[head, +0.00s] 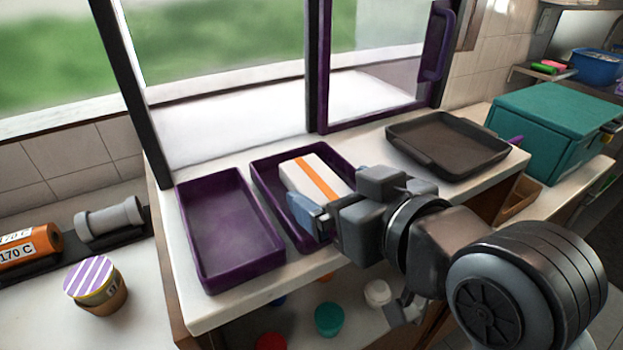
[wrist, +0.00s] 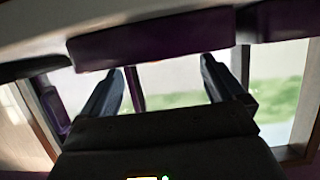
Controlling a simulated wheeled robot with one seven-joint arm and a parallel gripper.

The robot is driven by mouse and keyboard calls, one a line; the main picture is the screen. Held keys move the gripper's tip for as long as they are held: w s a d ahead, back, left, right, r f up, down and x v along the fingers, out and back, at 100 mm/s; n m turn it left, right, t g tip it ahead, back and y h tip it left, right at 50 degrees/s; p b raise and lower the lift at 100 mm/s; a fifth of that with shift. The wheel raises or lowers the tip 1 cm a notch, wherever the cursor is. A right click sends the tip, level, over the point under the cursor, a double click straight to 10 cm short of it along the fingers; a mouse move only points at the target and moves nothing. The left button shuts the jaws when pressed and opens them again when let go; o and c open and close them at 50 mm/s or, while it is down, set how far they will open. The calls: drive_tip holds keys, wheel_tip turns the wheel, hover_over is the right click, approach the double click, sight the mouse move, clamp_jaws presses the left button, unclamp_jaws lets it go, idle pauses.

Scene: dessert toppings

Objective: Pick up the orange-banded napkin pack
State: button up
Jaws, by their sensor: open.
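The white napkin pack with an orange band (head: 301,170) lies in the right-hand purple tray (head: 262,165) on the raised counter. My gripper (head: 316,215) is at the near side of the pack, over the tray's front part, and hides the pack's near right corner. In the wrist view my gripper (wrist: 160,66) shows two dark fingers spread wide with nothing between them. I cannot make out the pack in the wrist view. Whether the fingers touch the pack is not clear.
An empty purple tray (head: 228,225) stands to the left. A dark tray (head: 447,142) and a teal box (head: 555,120) stand to the right. The window frame (head: 318,70) rises behind. Tubs, including a teal one (head: 329,319), stand below the counter. A striped-lid tub (head: 98,290) is at lower left.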

sight(318, 180)
drive_tip(key=p+x, duration=0.1)
drive_tip(key=x, duration=0.5)
drive_tip(key=shift+w+a+f, duration=0.15)
drive_tip(key=shift+w, duration=0.2)
drive_tip(key=c, duration=1)
drive_tip(key=shift+c, duration=0.2)
drive_tip(key=shift+r, duration=0.6)
wheel_tip(318, 180, up, 3)
drive_tip(key=shift+f, duration=0.2)
drive_tip(key=w+d+r+b, duration=0.1)
drive_tip(key=w+d+r, duration=0.2)
drive_tip(key=d+r, duration=0.4)
drive_tip(key=d, duration=0.4)
drive_tip(key=shift+d, duration=0.2)
